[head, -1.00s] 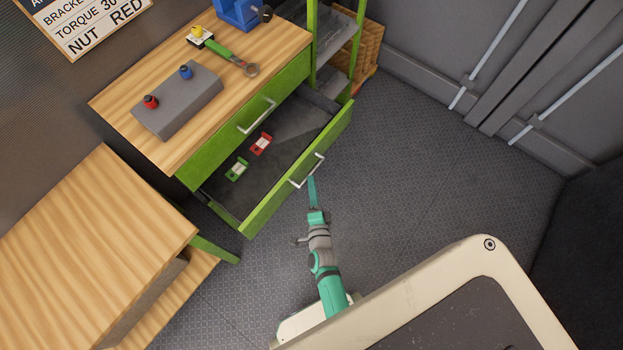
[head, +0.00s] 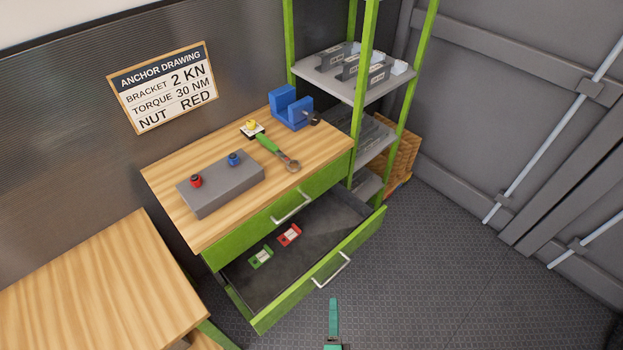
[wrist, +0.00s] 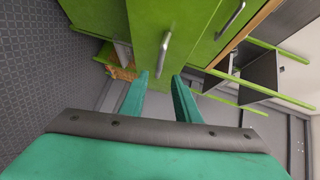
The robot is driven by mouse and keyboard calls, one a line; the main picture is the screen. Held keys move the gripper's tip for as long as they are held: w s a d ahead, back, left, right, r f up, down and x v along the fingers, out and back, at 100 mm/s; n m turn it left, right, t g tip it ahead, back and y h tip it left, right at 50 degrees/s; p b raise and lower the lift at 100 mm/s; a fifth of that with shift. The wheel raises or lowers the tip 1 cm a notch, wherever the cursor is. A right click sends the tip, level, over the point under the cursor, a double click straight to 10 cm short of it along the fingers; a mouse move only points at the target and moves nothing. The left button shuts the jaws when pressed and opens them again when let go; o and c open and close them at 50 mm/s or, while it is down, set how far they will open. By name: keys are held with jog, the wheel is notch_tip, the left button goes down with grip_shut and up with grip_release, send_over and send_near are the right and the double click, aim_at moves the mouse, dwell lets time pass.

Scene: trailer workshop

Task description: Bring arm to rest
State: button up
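My gripper (head: 333,318) shows at the bottom edge of the head view, in front of the pulled-out lower drawer (head: 325,272) of the green cabinet and apart from its handle (head: 331,270). In the wrist view my gripper (wrist: 160,85) has its two teal fingers apart with nothing between them. The drawer front and handle (wrist: 164,55) lie ahead of the fingers there. Most of my arm is out of the head view.
The open drawer holds a green piece (head: 261,256) and a red piece (head: 289,235). On the cabinet top are a grey block (head: 222,188), a wrench (head: 278,152) and a blue holder (head: 291,108). A wooden table (head: 95,285) stands left. Floor (head: 440,270) at right is clear.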

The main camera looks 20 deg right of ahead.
jog(key=s+a+r+n+y, duration=0.3)
jog(key=s+a+r+n, duration=0.5)
jog(key=r+n, duration=0.2)
jog(key=s+a+r+n+y, duration=0.2)
jog(key=s+a+r+n, duration=0.6)
jog(key=r, duration=0.6)
jog(key=a+n, duration=0.1)
jog(key=n, duration=0.1)
jog(key=shift+s+n+y, duration=0.25)
jog(key=shift+n+y, duration=0.05)
jog(key=shift+y, duration=0.1)
jog(key=shift+w, duration=0.15)
